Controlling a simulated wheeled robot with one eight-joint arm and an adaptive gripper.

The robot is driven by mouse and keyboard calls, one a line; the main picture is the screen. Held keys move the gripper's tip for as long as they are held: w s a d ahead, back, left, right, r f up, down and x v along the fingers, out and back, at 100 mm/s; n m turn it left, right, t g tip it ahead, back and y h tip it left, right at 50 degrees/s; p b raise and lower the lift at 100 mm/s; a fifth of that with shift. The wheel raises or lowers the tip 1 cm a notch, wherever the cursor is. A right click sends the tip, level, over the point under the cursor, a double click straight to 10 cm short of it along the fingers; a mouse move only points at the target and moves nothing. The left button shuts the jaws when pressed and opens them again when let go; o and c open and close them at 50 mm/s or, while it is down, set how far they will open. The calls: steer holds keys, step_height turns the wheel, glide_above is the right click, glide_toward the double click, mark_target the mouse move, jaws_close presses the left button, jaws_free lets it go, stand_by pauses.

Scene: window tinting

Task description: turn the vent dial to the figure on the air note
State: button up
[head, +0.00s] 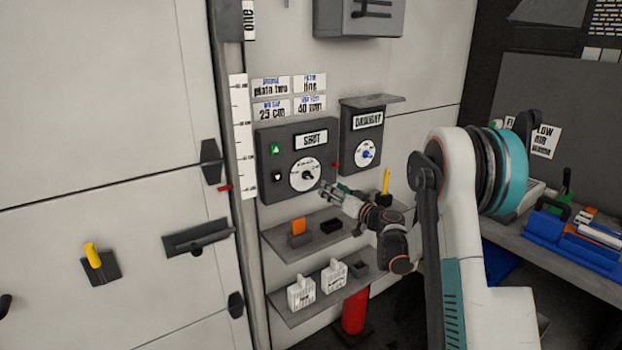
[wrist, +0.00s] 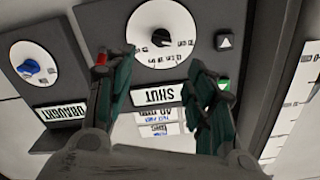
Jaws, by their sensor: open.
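A grey wall box with a SHUT plate (head: 311,139) carries a white dial (head: 306,174) with a black knob. The dial also shows, upside down, in the wrist view (wrist: 150,22); its figures are too small to read. A second box marked DRAUGHT (head: 368,120) has a dial with a blue knob (head: 365,154). Several notes hang above the boxes; one reads 25 cm (head: 271,112) and another 40 mm (head: 310,106). Their small headings are unclear. My gripper (head: 326,190) is open and empty, just right of and below the black-knob dial, with its fingers apart from the knob.
Below the boxes, an upper shelf (head: 328,241) holds an orange block (head: 299,226) and a black block. A lower shelf holds white labelled containers (head: 334,276). A yellow-handled tool (head: 386,180) stands close to my arm. A bench (head: 540,250) with blue tools lies right.

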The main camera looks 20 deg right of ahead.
mark_target(311, 176)
steer(key=b+x, duration=0.2)
steer(key=x, duration=1.1)
steer(key=shift+b, duration=0.35)
steer(key=shift+s, duration=0.1)
steer(key=c, duration=1.1)
